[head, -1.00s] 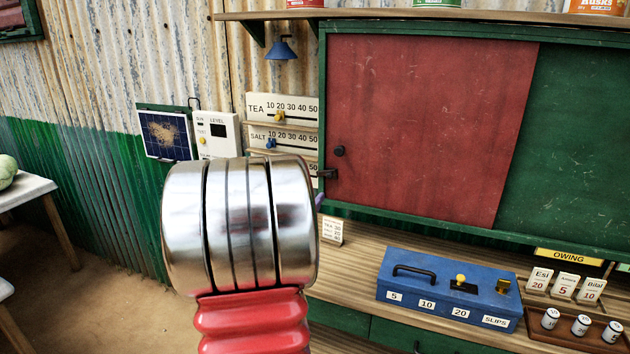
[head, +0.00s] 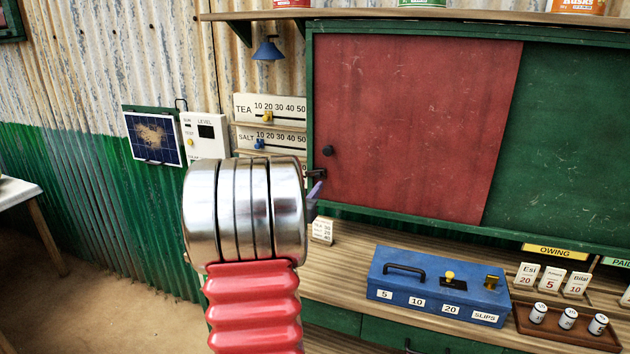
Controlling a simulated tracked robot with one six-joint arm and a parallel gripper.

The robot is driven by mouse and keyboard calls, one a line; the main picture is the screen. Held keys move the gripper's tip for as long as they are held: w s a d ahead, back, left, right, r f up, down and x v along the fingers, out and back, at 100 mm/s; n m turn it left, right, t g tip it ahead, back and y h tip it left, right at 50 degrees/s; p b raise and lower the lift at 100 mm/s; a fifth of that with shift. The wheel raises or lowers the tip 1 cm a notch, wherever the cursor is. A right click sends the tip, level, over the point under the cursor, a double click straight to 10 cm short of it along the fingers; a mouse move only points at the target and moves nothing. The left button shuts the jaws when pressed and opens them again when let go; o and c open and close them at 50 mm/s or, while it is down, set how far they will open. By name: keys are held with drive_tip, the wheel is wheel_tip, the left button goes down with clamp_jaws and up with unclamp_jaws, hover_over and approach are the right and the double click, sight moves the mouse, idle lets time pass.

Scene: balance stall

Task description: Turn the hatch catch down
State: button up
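The hatch catch (head: 317,174) is a small dark piece at the left edge of the red hatch panel (head: 420,120). It looks roughly horizontal, below a round black knob (head: 328,151). My arm's large silver joint stands in front, to the left of the catch. A small purple-grey part of my gripper (head: 315,190) shows past the joint's right side, just below the catch in the picture. Whether it touches the catch I cannot tell. The rest of my gripper is hidden behind the joint, so its opening does not show.
A blue cash box (head: 437,285), a small price card (head: 321,231) and a brown tray (head: 563,333) with white pots stand on the counter below. Tea and salt slider boards (head: 270,108) are on the wall left of the hatch. A blue lamp (head: 268,48) hangs above them.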

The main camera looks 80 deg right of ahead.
sight(317, 177)
drive_tip(key=d, duration=0.6)
drive_tip(key=shift+s+d, duration=0.25)
drive_tip(key=shift+s, duration=0.05)
clamp_jaws()
